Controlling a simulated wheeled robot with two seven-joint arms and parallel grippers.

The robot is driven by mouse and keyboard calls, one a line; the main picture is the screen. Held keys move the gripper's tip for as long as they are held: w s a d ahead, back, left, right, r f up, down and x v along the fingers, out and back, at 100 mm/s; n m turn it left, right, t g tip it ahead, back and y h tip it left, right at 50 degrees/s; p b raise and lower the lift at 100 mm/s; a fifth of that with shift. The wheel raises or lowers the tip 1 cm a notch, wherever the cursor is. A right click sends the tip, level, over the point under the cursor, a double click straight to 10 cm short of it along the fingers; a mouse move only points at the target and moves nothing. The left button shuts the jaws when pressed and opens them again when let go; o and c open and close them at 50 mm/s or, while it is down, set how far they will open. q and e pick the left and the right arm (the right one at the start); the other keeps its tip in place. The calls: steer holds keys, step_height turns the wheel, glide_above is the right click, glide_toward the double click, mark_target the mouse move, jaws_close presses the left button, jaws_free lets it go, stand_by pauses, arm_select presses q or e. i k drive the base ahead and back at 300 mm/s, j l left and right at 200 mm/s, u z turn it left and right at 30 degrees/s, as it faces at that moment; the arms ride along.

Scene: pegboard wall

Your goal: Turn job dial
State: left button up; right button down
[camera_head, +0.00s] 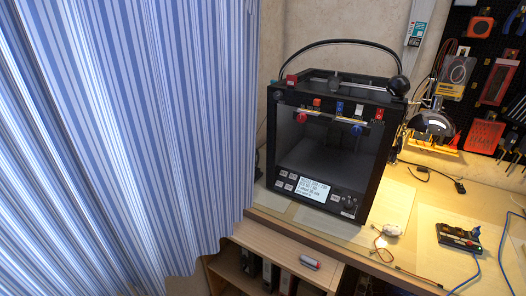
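A black 3D printer (377,172) stands on the wooden worktop with its front towards me. Its lower front panel carries a lit white screen (313,189) with lines of text too small to read. Just right of the screen is a small dark round knob (349,202), which seems to be the job dial. Small buttons (285,181) sit left of the screen. The knob's angle is too small to tell. Neither of my grippers shows in the head view, and nothing is seen touching the printer's panel.
A blue striped curtain (130,130) fills the left side. A lamp (432,122) stands right of the printer before a pegboard (480,75) of tools. The worktop (415,210) holds a small black device (460,237) and cables.

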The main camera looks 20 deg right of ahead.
mark_target(348, 203)
steer(key=z, duration=1.3)
steer(key=i+j, duration=0.1)
steer(key=j, duration=0.2)
steer(key=i+j, duration=0.1)
steer(key=j, duration=0.2)
steer(key=i+j+u, duration=0.1)
steer(key=j, duration=0.2)
